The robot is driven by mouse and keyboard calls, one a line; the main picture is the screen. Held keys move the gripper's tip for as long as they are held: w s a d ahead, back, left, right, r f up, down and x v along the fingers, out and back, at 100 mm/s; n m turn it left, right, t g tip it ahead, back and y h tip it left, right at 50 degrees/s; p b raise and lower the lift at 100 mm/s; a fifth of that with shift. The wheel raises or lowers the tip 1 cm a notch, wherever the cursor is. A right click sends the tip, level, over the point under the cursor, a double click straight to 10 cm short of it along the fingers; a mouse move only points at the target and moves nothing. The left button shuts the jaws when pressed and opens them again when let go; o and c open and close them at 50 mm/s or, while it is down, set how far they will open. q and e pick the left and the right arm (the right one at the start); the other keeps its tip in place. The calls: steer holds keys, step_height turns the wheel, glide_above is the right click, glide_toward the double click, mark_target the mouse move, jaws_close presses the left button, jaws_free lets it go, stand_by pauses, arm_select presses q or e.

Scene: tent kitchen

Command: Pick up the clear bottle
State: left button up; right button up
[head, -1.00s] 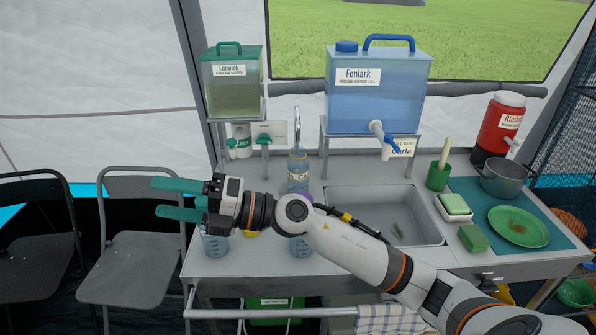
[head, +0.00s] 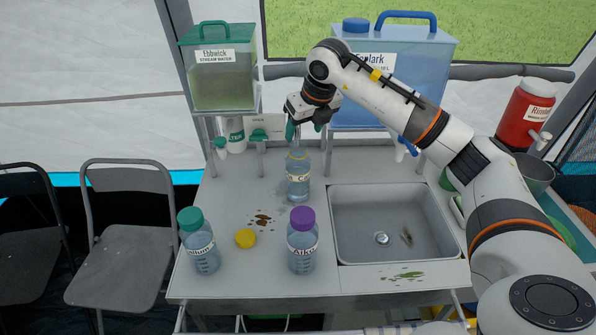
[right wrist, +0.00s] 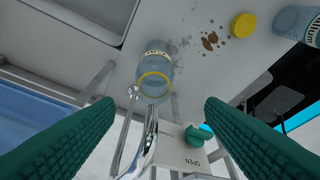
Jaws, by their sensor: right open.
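A clear, uncapped bottle (head: 298,185) with a pale label stands upright on the counter, left of the sink and in front of the tap. In the right wrist view the bottle (right wrist: 154,66) shows from above, with a yellow ring round its neck. My right gripper (head: 307,130) is just above the bottle, pointing down. Its green fingers are spread wide in the right wrist view (right wrist: 158,106), with the bottle beyond and between the tips. Nothing is held. My left gripper is not in view.
A green-capped bottle (head: 203,250) and a purple-capped bottle (head: 303,250) stand nearer the front edge, a yellow cap (head: 245,238) between them. The metal tap (right wrist: 148,145) is close behind the clear bottle. The sink (head: 390,215) is to its right; water tanks stand behind.

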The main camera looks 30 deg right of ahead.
mark_target(300, 145)
steer(key=x, duration=0.3)
steer(key=shift+w+d+f, duration=0.2)
steer(key=shift+w, duration=0.05)
steer(key=x, duration=0.1)
steer(key=p+x, duration=0.1)
steer(key=x, duration=0.1)
steer(key=p+x, duration=0.1)
steer(key=shift+w+d+f, duration=0.2)
steer(key=shift+d+f, duration=0.1)
steer(key=shift+w+f, duration=0.1)
steer(key=shift+f, duration=0.1)
steer(key=shift+r, duration=0.1)
jaws_close()
